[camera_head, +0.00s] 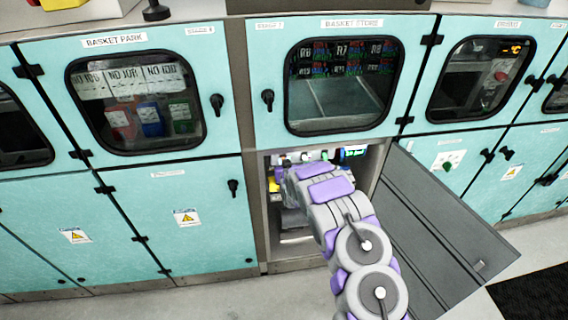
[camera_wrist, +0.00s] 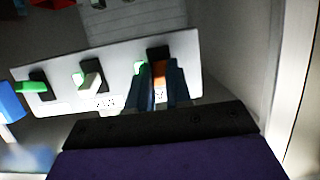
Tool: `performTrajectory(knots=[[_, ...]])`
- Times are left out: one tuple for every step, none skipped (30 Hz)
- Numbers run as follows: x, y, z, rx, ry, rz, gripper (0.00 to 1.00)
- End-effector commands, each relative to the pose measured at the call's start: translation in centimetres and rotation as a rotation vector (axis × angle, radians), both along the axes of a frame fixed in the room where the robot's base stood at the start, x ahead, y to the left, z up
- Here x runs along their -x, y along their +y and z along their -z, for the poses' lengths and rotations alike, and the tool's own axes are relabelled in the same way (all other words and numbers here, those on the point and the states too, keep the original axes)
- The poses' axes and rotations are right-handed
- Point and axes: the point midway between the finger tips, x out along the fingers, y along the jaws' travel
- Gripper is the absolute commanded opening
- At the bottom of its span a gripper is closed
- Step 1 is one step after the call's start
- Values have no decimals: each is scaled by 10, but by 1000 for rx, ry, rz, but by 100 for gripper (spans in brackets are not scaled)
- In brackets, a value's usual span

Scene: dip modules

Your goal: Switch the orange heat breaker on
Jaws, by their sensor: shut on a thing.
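The orange heat breaker (camera_wrist: 159,72) is at the right end of a white breaker panel (camera_wrist: 118,92) in the wrist view. My gripper (camera_wrist: 159,86) has its two dark fingers on either side of the orange lever, closed on it. The fingers hide the lever's lower part, so I cannot tell its exact position. To the left on the panel are a white lever (camera_wrist: 92,82) and a green lever (camera_wrist: 32,87). In the head view my arm reaches into the open lower compartment, and my fingertips are hidden behind it.
An open grey door (camera_head: 430,225) stands to the right of the compartment, close to my arm. A pale wall (camera_wrist: 262,60) rises just right of the panel. A blue object (camera_wrist: 10,103) is at the left edge. Teal cabinets (camera_head: 120,220) surround the opening; the floor in front is clear.

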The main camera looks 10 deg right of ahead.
Motion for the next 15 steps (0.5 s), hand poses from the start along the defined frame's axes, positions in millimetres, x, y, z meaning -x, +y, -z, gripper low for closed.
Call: performTrajectory(knots=[[-2,1,-5,0,5,-1,0],[-2,1,-5,0,12,-1,0],[-3,1,-5,0,21,-1,0],[-3,1,-5,0,28,-1,0],[-3,1,-5,0,33,-1,0],[-3,1,-5,1,39,-1,0],[-3,1,-5,1,43,-1,0],[-3,1,-5,1,45,-1,0],[-3,1,-5,1,47,-1,0],[-3,1,-5,1,48,-1,0],[-3,1,-5,1,48,-1,0],[-3,1,-5,1,48,-1,0],[-3,1,-5,1,48,-1,0],[-3,1,-5,1,48,-1,0],[-3,1,-5,1,47,-1,0]])
